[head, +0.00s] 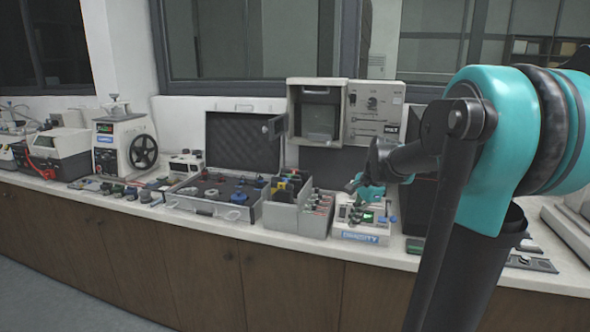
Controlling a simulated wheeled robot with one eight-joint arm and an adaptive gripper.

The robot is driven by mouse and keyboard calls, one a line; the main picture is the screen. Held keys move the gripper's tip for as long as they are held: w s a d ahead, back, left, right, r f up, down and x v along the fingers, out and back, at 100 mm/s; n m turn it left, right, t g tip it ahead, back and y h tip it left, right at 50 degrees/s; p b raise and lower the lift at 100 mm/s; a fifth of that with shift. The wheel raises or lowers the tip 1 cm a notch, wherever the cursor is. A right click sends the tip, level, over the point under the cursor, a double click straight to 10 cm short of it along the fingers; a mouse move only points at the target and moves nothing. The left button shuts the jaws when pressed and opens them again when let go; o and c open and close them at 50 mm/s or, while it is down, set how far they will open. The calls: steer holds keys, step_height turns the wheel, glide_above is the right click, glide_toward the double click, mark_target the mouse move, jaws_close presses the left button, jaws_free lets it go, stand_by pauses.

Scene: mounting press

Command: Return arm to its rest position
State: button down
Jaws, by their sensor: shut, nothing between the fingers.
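My arm reaches in from the right, with a teal and black joint close to the camera and a dark link running left.
An open case (243,140) with dark foam and a grey bin (288,216) of tools stand left of the device. A white machine with a black handwheel (144,151) stands farther left. Small parts crowd the counter (105,201). The wall and windows are behind.

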steer(key=s+f+n+t+h, duration=0.1)
steer(key=s+f+n, duration=0.6)
steer(key=s, duration=0.3)
steer(key=s+f+n+t+h, duration=0.1)
steer(key=s+f+n, duration=0.6)
steer(key=s+f, duration=0.2)
steer(key=shift+s+d+f+h, duration=0.2)
steer(key=shift+s+d+h, duration=0.15)
steer(key=shift+s, duration=0.55)
